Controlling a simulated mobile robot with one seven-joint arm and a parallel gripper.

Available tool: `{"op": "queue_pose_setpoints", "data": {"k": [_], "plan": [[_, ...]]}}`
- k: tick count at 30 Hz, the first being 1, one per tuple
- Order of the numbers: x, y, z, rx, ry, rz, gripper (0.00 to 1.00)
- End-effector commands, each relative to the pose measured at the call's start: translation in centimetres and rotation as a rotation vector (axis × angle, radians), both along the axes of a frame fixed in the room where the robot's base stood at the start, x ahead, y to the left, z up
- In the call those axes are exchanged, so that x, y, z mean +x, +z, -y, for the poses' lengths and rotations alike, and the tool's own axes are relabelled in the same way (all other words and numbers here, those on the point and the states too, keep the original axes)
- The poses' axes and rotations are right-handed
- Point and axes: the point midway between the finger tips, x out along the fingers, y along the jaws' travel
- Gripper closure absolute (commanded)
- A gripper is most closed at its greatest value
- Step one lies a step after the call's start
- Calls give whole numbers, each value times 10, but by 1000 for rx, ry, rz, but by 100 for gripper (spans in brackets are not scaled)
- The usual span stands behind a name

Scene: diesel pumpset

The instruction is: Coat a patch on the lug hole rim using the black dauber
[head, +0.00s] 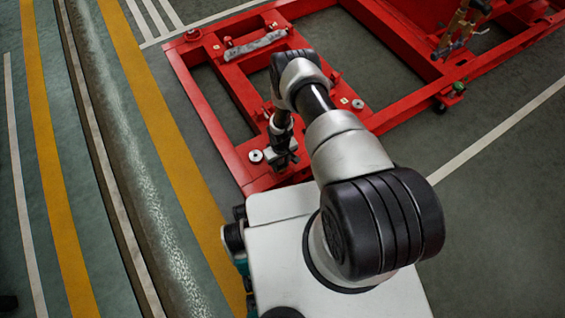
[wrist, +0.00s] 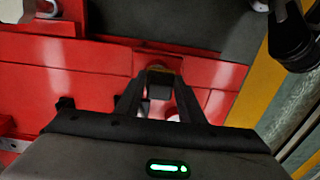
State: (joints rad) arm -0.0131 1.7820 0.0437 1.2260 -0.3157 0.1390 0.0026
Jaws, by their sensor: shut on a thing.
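My gripper (head: 283,157) points down over the near cross-beam of the red pumpset frame (head: 212,122). In the wrist view its two black fingers (wrist: 160,103) are closed around a small dark block with a brownish edge, which I take for the black dauber (wrist: 159,77). The dauber's lower end is hidden, so I cannot tell whether it touches the red metal. A round silver fitting (head: 256,155) sits on the beam just left of my gripper, and another (head: 358,103) is farther right. I cannot make out which hole is the lug hole; its rim is not clearly visible.
A grey bar (head: 256,46) lies across the far part of the frame. A brown and dark device (head: 460,25) stands at the upper right. A long grey pipe (head: 135,190) runs along the floor at left. Open floor (head: 500,210) lies to the right.

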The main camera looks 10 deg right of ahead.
Motion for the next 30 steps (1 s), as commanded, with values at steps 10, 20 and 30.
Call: {"op": "queue_pose_setpoints", "data": {"k": [10,20,30], "plan": [[-4,-1,-10,1,0,0,83],[0,2,-1,1,-1,0,83],[3,0,10,1,-2,0,83]]}}
